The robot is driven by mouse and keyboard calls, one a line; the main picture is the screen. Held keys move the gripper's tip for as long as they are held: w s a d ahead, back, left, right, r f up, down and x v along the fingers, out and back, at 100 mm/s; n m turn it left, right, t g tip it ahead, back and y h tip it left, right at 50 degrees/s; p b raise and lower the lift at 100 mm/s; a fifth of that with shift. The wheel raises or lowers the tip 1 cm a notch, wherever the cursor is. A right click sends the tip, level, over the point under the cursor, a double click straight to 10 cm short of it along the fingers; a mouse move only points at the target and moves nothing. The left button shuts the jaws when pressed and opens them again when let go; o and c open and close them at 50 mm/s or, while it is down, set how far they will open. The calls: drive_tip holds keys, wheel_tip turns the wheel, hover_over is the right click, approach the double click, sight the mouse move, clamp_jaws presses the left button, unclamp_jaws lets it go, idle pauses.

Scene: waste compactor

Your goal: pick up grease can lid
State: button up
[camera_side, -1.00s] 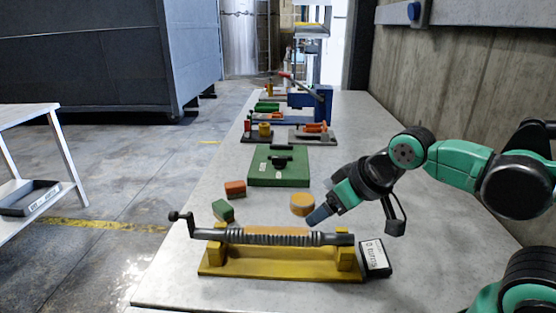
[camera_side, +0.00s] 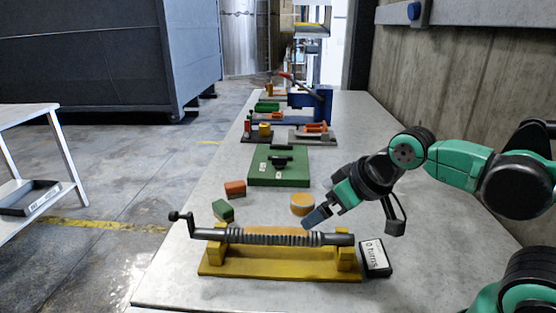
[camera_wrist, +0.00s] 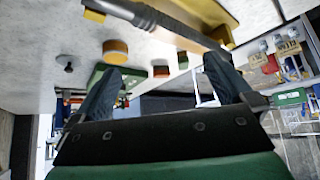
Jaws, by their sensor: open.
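A low round orange-yellow can (camera_side: 302,204) stands on the table behind the yellow crank fixture. I take its flat round top for the grease can lid, but I cannot make out a seam. It seems to be the orange round thing (camera_wrist: 115,47) in the wrist view, left of centre and past the left fingertip. My gripper (camera_side: 316,217) is just to the right of and in front of the can in the side view. Its fingers (camera_wrist: 164,64) are spread wide with nothing between them. Whether a finger touches the can is unclear.
The yellow fixture (camera_side: 285,271) with its crank rod lies close in front of my gripper. A turns counter (camera_side: 374,258) stands at its right. Red (camera_side: 235,189) and green (camera_side: 222,210) blocks lie to the left. A green plate (camera_side: 280,180) lies behind.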

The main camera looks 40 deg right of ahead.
drive_tip(key=w+d+r+m+g+h, duration=0.1)
drive_tip(key=w+d+m+g, duration=0.1)
drive_tip(key=w+d, duration=0.9)
drive_tip(key=w+d+f, duration=0.1)
drive_tip(key=d+f, duration=0.2)
drive_tip(key=d, duration=0.2)
drive_tip(key=w+d+f+m, duration=0.1)
drive_tip(key=w+d+f, duration=0.1)
drive_tip(key=d, duration=0.3)
drive_tip(key=w+d+f+m+g, duration=0.1)
drive_tip(key=d+f, duration=0.3)
drive_tip(key=shift+w+d+f+h, duration=0.2)
drive_tip(key=shift+w+d+h, duration=0.05)
drive_tip(key=shift+d+h, duration=0.15)
drive_tip(key=shift+x, duration=2.75)
drive_tip(key=c, duration=1)
